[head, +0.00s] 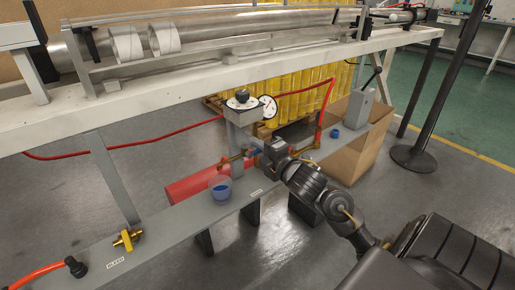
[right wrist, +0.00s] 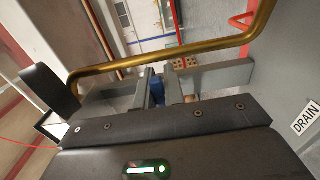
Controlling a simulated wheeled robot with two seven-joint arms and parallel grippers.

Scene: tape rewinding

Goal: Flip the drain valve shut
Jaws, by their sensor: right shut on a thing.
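The drain valve is mostly hidden by my right gripper (head: 260,150). Its blue handle (right wrist: 157,89) shows between the finger pads in the right wrist view, and a bit of it (head: 254,152) shows in the head view. My right gripper is shut on this handle, below the pressure gauge. A brass pipe (right wrist: 185,53) crosses close in front of the fingers in the right wrist view. The DRAIN label (right wrist: 305,120) is on the grey rail at the right of that view. My left gripper is not in view.
The gauge (head: 268,107) stands just above my right gripper. A cardboard box (head: 350,150) and a black post (head: 440,90) are at right.

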